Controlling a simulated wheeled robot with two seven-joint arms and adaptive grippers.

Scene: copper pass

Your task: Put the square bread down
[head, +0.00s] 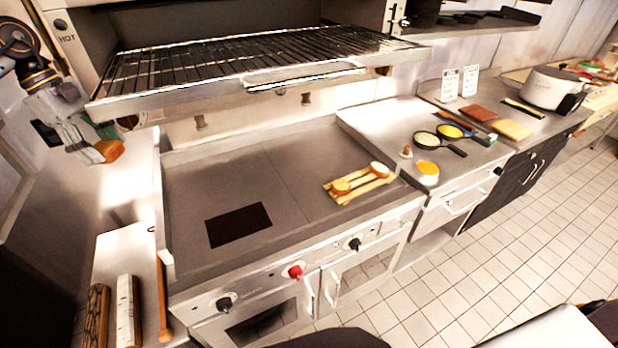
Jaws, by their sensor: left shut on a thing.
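My left gripper (97,148) is at the left of the head view, in front of the wall left of the griddle. It is shut on the square bread (111,150), a small orange-brown piece at its fingertips. The gripper covers part of the bread. The bread is held up, apart from the griddle (290,150). A dark rectangular patch (238,225) lies on the left part of the griddle. My right gripper is not in view.
A wire rack shelf (250,62) juts out above the griddle. A pale slatted wooden piece with round tan items (358,184) lies on the griddle's right. Small pans (440,143), boards (512,129) and a white pot (552,88) stand further right. The griddle's middle is clear.

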